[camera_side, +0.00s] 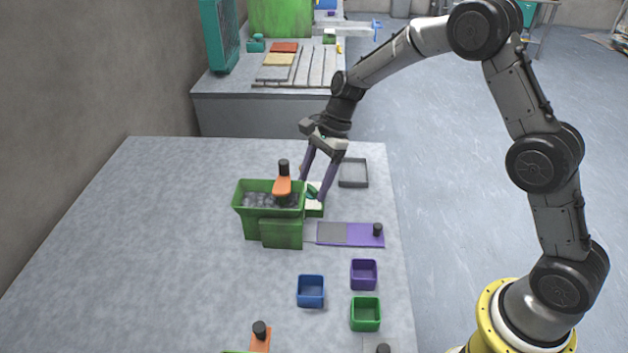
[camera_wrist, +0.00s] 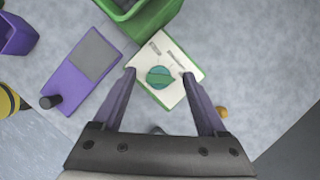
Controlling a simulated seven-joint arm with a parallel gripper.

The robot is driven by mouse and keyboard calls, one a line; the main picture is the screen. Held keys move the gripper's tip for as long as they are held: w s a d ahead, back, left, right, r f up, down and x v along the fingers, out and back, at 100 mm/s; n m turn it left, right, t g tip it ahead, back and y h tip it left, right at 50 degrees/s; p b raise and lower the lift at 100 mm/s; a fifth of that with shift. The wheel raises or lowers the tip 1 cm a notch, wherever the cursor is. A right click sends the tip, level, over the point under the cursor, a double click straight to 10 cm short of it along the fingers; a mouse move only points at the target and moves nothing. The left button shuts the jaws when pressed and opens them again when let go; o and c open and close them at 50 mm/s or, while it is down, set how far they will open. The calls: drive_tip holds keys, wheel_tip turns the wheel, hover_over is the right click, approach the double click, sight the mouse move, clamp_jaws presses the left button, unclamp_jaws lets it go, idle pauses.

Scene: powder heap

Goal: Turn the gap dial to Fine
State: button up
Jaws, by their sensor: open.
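The gap dial (camera_wrist: 160,77) is a round teal knob with a raised green grip bar, set on a white label plate (camera_wrist: 178,64) with small dark markings too blurred to read. The plate is fixed on a green box beside the green hopper machine (camera_side: 283,232). In the wrist view my gripper (camera_wrist: 158,72) is open, with one purple finger on each side of the dial. In the side view my gripper (camera_side: 312,190) reaches down at the machine's right side, and its fingers partly hide the dial. I cannot tell whether the fingers touch it.
The hopper holds grey lumps and has an orange lever (camera_side: 283,188) with a black knob. A purple slide plate (camera_side: 365,236) with a black knob lies in front. A grey tray (camera_side: 353,173) is behind. Blue (camera_side: 311,291), purple (camera_side: 364,274) and green (camera_side: 366,314) bins stand nearer. The table's left is clear.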

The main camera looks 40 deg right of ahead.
clamp_jaws()
drive_tip(key=shift+n, duration=0.3)
drive_tip(key=n+g, duration=0.2)
drive_tip(key=n, duration=0.2)
drive_tip(key=shift+w+n, duration=0.15)
drive_tip(key=shift+n, duration=0.15)
drive_tip(key=n, duration=0.2)
drive_tip(key=n+g+h, duration=0.1)
drive_tip(key=n, duration=0.1)
drive_tip(key=shift+w+a+n+g, duration=0.1)
drive_tip(key=shift+n+g, duration=0.2)
drive_tip(key=n+h, duration=0.1)
drive_tip(key=n, duration=0.1)
drive_tip(key=n+g+h, duration=0.1)
drive_tip(key=n, duration=0.2)
drive_tip(key=shift+a, duration=0.1)
drive_tip(key=shift+w+n+h, duration=0.1)
drive_tip(key=shift+n+h, duration=0.9)
drive_tip(key=shift+n, duration=1.5)
drive_tip(key=shift+a, duration=0.1)
